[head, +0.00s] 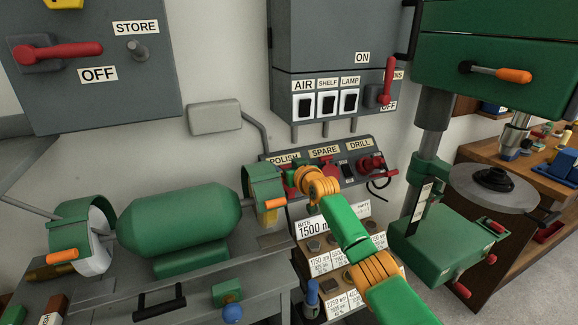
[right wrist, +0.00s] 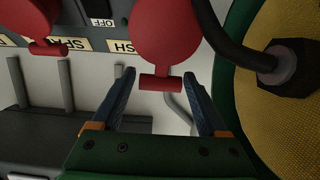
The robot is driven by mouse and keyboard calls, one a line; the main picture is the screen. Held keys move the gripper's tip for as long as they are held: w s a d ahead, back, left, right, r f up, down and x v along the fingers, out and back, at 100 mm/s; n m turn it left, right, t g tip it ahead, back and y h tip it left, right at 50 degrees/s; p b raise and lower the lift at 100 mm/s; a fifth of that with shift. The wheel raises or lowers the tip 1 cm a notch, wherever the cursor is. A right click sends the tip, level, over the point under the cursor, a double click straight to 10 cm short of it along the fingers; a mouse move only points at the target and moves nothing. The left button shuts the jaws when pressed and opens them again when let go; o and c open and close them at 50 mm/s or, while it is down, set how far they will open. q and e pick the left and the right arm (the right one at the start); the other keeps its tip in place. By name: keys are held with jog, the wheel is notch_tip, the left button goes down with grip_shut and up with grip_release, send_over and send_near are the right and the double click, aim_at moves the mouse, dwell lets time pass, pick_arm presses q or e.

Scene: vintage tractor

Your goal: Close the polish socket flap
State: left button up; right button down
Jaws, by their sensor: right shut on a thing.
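The polish socket flap (head: 288,179) is red and sits at the left end of the sloped socket panel, beneath the POLISH label. In the right wrist view, the flap (right wrist: 165,28) is a large red disc with a small bar-shaped tab. It stands raised and covers part of its label. My right gripper (right wrist: 158,80) has its two dark fingers on either side of this tab, shut on it. In the head view, my right gripper (head: 302,181) reaches the panel's left end; its fingers and the socket are largely hidden. My left gripper is not in view.
A red spare flap (head: 328,164) and the drill socket (head: 371,164) with a black cable lie to the right. The green polisher motor (head: 180,222) stands left, its yellow wheel (right wrist: 285,100) close beside my right gripper. The drill press (head: 430,240) stands right.

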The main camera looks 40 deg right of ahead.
jog(key=shift+w+f, duration=0.35)
jog(key=shift+w, duration=0.15)
jog(key=shift+f+g, duration=0.3)
jog(key=shift+f, duration=0.1)
dwell(0.6)
jog(key=shift+c, duration=1.4)
grip_release()
jog(key=shift+o, duration=1.4)
jog(key=shift+w, duration=0.15)
jog(key=shift+w+d+f, duration=0.15)
jog(key=shift+w, duration=0.2)
jog(key=shift+s+r, duration=0.25)
jog(key=shift+s, duration=0.05)
jog(key=v, duration=0.6)
jog(key=shift+s, duration=0.25)
jog(key=shift+f, duration=0.1)
